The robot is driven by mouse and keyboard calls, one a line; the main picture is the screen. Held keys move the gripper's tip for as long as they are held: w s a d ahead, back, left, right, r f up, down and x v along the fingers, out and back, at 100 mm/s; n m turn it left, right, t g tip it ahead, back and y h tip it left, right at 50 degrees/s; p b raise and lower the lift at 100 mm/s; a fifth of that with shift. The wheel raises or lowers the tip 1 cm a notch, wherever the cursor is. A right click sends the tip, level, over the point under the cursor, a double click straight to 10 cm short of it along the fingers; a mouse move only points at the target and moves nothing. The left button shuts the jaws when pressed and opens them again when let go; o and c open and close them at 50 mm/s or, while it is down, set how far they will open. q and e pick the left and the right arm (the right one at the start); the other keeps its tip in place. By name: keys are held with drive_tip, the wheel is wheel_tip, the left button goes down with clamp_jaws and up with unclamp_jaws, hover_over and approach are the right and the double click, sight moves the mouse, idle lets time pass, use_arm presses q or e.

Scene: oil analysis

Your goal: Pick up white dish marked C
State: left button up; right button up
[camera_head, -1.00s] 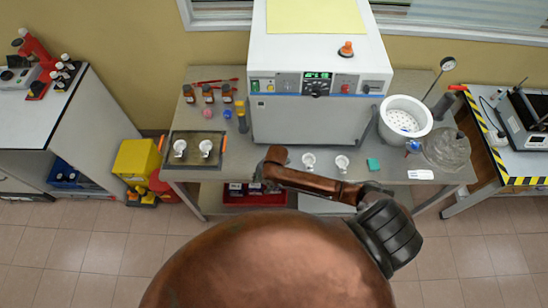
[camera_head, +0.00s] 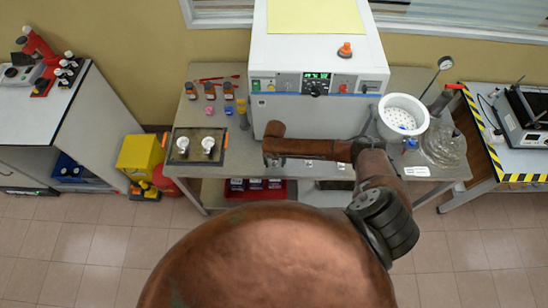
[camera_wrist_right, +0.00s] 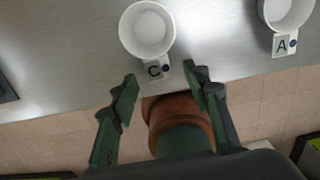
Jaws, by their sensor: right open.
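The white dish marked C (camera_wrist_right: 148,30) stands on the grey bench top (camera_wrist_right: 75,60) in the right wrist view. Its tab with the letter C and a dark dot points toward my right gripper (camera_wrist_right: 158,80). The gripper's green fingers are open and empty, spread on either side just short of the tab. A second white dish marked A (camera_wrist_right: 287,14) stands to the right, partly cut off. In the head view my right arm covers most of the bench spot in front of the white machine (camera_head: 318,117), hiding the gripper fingers there. My left gripper is not in view.
Two white dishes (camera_head: 182,145) (camera_head: 208,145) sit on a dark-framed tray (camera_head: 189,158) at the bench's left. Small brown bottles (camera_head: 209,91) stand behind it. A white perforated pot (camera_head: 403,101) and glassware (camera_head: 440,147) are at the right.

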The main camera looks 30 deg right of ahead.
drive_tip(key=shift+f, duration=0.8)
drive_tip(key=shift+c, duration=0.2)
clamp_jaws()
